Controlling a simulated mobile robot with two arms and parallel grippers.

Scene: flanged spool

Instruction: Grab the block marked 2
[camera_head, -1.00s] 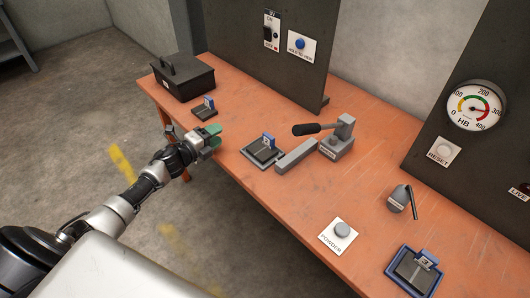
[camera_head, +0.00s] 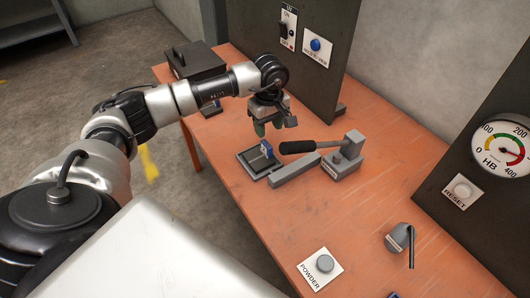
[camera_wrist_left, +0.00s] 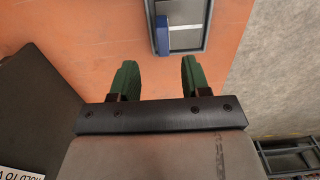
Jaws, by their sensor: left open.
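The blue piece bears a pale label whose digit I cannot read for sure as 2. My left gripper (camera_head: 268,128) hangs open and empty above the table, just behind the tray, fingers pointing down. In the left wrist view, the open green fingers (camera_wrist_left: 158,70) are apart with bare table between them. The blue piece (camera_wrist_left: 162,36) and grey tray (camera_wrist_left: 208,28) show ahead of the fingertips. My right gripper is not in view.
A grey bar (camera_head: 294,171) and a lever press with a black handle (camera_head: 310,147) stand close right of the tray. A dark upright panel (camera_head: 335,50) stands behind.

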